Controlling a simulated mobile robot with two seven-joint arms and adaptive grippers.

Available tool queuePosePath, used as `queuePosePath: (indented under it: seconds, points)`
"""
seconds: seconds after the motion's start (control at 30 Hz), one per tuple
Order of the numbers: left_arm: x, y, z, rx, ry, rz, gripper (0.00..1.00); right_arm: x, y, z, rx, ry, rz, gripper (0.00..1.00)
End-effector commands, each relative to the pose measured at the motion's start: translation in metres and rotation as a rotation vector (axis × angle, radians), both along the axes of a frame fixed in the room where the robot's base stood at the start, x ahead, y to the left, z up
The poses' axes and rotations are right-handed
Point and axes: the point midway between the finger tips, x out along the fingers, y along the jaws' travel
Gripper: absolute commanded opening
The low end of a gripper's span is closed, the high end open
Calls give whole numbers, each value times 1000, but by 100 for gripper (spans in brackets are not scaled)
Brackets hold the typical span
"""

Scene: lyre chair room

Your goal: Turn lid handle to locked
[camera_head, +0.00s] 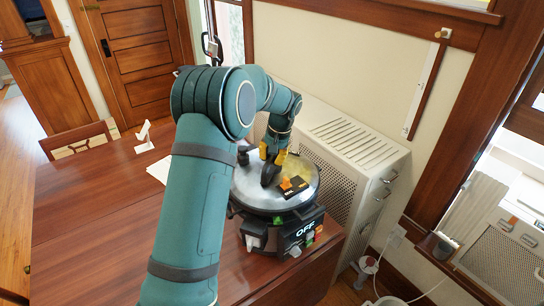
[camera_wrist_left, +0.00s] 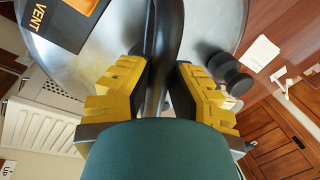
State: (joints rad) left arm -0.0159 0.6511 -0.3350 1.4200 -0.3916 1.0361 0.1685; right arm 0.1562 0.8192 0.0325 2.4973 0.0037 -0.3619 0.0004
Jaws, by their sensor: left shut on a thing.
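A dark cooker (camera_head: 290,240) with a round metal lid (camera_head: 252,192) stands on the wooden table near its right end. Its front panel reads OFF. A black curved lid handle (camera_head: 269,174) rises from the lid. My left gripper (camera_head: 273,154) reaches the handle from above, with its yellow fingers shut on it. In the left wrist view the fingers (camera_wrist_left: 160,85) lie on both sides of the handle (camera_wrist_left: 167,30). A black label reading VENT (camera_wrist_left: 58,18) and an orange mark sit on the lid. A dark round knob (camera_wrist_left: 228,72) is beside the handle. My right gripper is not in view.
The table (camera_head: 90,235) is mostly clear on the left. White paper (camera_head: 160,169) and a small white stand (camera_head: 144,137) lie behind my left arm. A white radiator cover (camera_head: 350,135) stands close behind the cooker. A chair (camera_head: 78,137) is at the far left.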

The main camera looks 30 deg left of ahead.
Motion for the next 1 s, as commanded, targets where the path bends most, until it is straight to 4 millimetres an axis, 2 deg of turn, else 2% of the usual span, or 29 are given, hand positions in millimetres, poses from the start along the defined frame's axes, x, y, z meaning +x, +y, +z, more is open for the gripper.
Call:
queuePosePath:
  seconds: [0.2,0.23,0.3,0.67,0.83,1.0]
  points:
    - [-2,-1,-4,-2,11,-1,0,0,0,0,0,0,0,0]
    - [-2,-1,-4,-2,11,-1,33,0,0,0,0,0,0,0]
    - [-2,-1,-4,-2,9,-1,52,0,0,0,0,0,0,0]
    - [0,-1,2,-1,2,-3,52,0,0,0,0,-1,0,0]
    - [1,-5,23,0,1,-3,52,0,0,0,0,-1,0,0]
    - [3,-12,58,-1,-1,-3,52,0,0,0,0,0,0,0]
